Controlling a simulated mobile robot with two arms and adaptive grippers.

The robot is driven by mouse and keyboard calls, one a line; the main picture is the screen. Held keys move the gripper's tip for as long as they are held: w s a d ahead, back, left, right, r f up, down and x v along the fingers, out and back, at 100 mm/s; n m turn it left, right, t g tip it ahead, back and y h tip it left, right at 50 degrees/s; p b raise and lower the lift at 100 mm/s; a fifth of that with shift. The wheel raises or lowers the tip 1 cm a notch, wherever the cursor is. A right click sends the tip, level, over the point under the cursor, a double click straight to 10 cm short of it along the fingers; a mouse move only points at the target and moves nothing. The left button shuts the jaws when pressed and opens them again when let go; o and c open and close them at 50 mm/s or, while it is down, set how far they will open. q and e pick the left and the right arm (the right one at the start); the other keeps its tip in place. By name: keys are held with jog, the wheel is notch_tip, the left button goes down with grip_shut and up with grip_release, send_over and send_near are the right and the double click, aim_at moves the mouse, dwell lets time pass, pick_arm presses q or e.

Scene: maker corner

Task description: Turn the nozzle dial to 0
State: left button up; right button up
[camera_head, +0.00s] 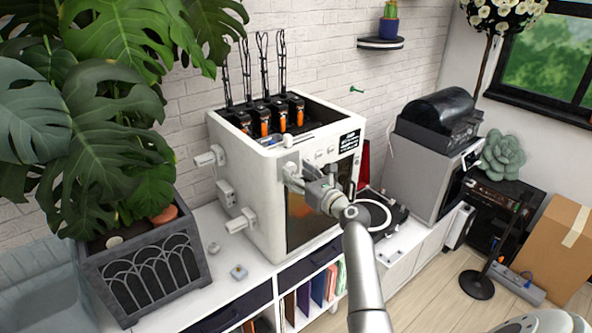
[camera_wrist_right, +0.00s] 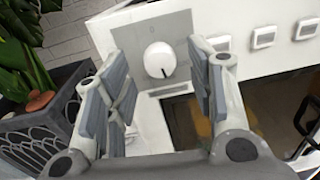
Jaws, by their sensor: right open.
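The nozzle dial (camera_wrist_right: 159,60) is a round white knob on a grey panel of the white printer (camera_head: 250,185). A short dark mark shows on its lower part, pointing down in the right wrist view. My right gripper (camera_head: 298,180) is at the printer's upper front, in front of the control panel. In the right wrist view its open fingers stand left and right of the dial, with a visible gap on both sides and nothing between them touching it. My left gripper is not in view.
Several square buttons (camera_wrist_right: 264,36) sit right of the dial, with a small screen (camera_head: 349,141) beyond. A plant in a grey planter (camera_head: 150,272) stands left. A turntable (camera_head: 378,213) and a grey machine (camera_head: 420,178) stand right.

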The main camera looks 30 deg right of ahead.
jog(key=shift+w, duration=0.75)
jog(key=shift+c, duration=1.1)
jog(key=c, duration=0.8)
jog(key=shift+f, duration=0.1)
